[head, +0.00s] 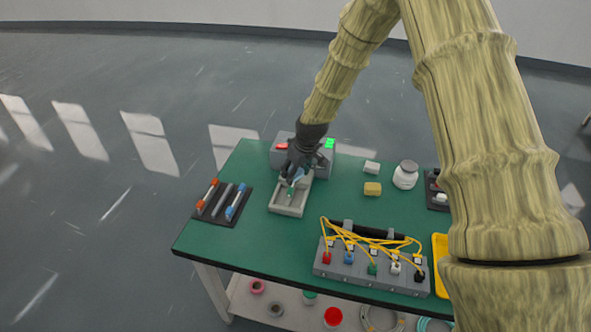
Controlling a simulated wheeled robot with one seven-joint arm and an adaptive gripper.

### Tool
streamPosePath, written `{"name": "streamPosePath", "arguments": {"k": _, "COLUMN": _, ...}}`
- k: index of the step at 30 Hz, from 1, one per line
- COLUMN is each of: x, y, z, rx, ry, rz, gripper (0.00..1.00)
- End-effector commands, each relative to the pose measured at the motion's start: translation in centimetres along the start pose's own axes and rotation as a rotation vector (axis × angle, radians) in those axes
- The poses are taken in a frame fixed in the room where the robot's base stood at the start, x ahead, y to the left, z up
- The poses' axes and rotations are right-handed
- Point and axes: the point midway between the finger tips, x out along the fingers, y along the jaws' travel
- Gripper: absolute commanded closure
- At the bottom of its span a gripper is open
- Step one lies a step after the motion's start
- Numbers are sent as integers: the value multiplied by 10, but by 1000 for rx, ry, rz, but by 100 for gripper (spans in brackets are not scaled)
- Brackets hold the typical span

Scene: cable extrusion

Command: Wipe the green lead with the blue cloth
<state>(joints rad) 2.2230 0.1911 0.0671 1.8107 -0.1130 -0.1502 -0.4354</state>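My gripper (299,172) is dark and reaches down over the grey tray (289,211) at the back left of the green table. A small pale-blue patch (299,178) shows at its fingertips; it may be the blue cloth, but it is too small to be sure or to tell whether it is gripped. A small green piece (290,191) shows in the tray just below the fingers. A green plug (373,268) sits in the middle of the grey connector block (345,273), with a yellow cable rising from it. I cannot tell which green thing is the lead.
A grey box (318,158) with a red and a green button stands behind my gripper. A dark mat (207,215) with several coloured tools lies left. My arm hides the table's right side.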

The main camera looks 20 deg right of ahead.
Motion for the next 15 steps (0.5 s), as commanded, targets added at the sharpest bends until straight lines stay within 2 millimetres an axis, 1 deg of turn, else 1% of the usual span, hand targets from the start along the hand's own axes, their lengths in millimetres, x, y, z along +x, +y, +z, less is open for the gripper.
{"name": "streamPosePath", "arguments": {"k": 1, "x": 6, "y": 0, "z": 2, "rx": 0, "ry": -1, "rz": 0, "gripper": 66}}
{"name": "streamPosePath", "arguments": {"k": 15, "x": 46, "y": 2, "z": 16, "rx": 4, "ry": 0, "rz": 1, "gripper": 66}}
